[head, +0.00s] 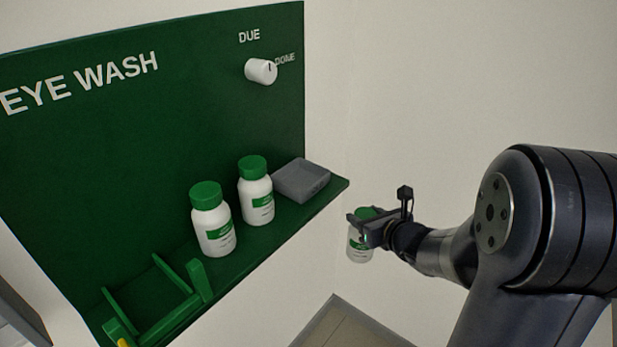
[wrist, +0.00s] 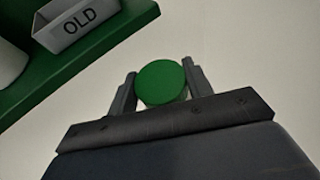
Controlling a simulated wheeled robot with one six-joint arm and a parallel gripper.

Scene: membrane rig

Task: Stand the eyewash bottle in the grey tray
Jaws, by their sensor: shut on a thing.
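My gripper (head: 366,229) is shut on a white eyewash bottle (head: 358,248) with a green cap. The bottle hangs upright in the air, to the right of the green shelf and apart from it. In the wrist view its green cap (wrist: 161,82) sits between the two fingers. The grey tray (head: 302,181) stands empty at the right end of the shelf, against the board. In the wrist view the tray (wrist: 78,27) shows at the upper left, with the word OLD on its front.
Two more green-capped white bottles (head: 257,192) (head: 213,222) stand on the green shelf (head: 262,240), left of the tray. A green rack (head: 165,300) is at the shelf's left end. A white knob (head: 261,71) sticks out of the board, between DUE and DONE labels.

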